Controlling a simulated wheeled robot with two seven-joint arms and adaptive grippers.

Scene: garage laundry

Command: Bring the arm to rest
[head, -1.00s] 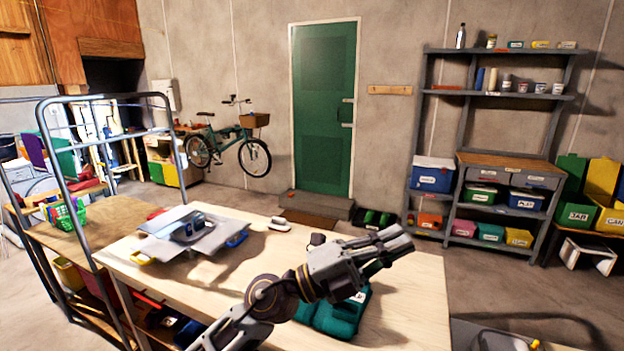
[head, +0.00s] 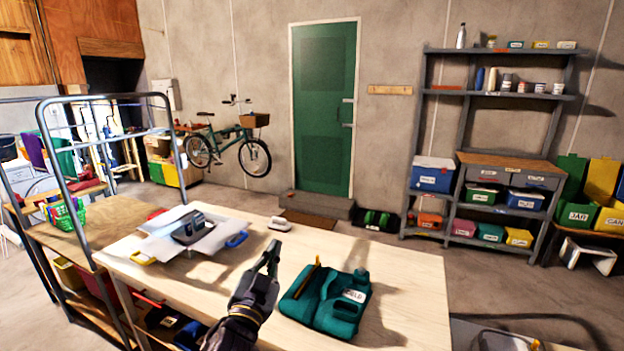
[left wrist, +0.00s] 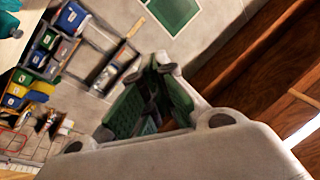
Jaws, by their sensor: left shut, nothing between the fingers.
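My left gripper (head: 272,258) is in the head view, raised above the wooden table (head: 405,290) near its front middle. Its fingers are together and point up and away, with nothing between them. The left wrist view is tilted and shows the gripper's fingers (left wrist: 155,95) close up, with the shelving and wall behind. My right gripper is not in view.
A teal jug-like container (head: 325,300) with a white label lies on the table right of my left gripper. A small white object (head: 279,223) sits at the far edge. The table's right part is clear.

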